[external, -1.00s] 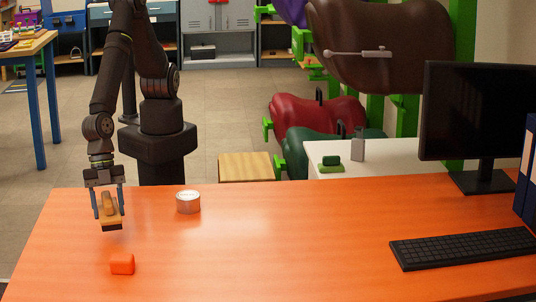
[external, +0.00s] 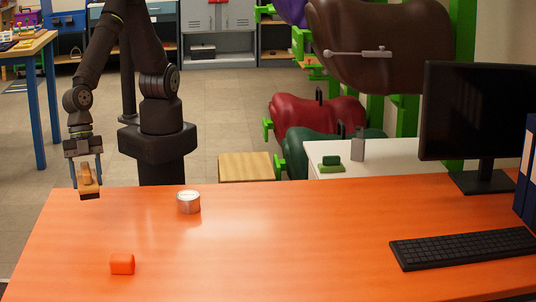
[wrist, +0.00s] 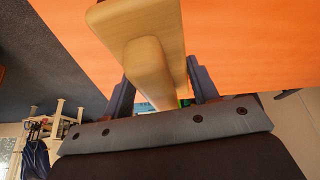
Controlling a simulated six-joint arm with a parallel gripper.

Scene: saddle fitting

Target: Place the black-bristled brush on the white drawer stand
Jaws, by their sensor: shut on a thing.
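The brush has a wooden body (external: 88,180) with dark bristles on its underside. My gripper (external: 86,176) is shut on it and holds it in the air at the desk's far left edge. In the wrist view the pale wooden brush (wrist: 148,50) sits between the two fingers of my gripper (wrist: 158,82); its bristles are hidden there. The white drawer stand (external: 390,160) is behind the desk, right of centre. A green brush-like item (external: 331,165) and a grey bottle (external: 358,144) stand on its top.
The orange desk (external: 300,230) holds a round tin (external: 188,202), an orange block (external: 122,264), a keyboard (external: 465,248) and a monitor (external: 476,115). A wooden stool (external: 246,166) stands behind the desk. Saddles on a green rack (external: 385,110) rise behind the stand.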

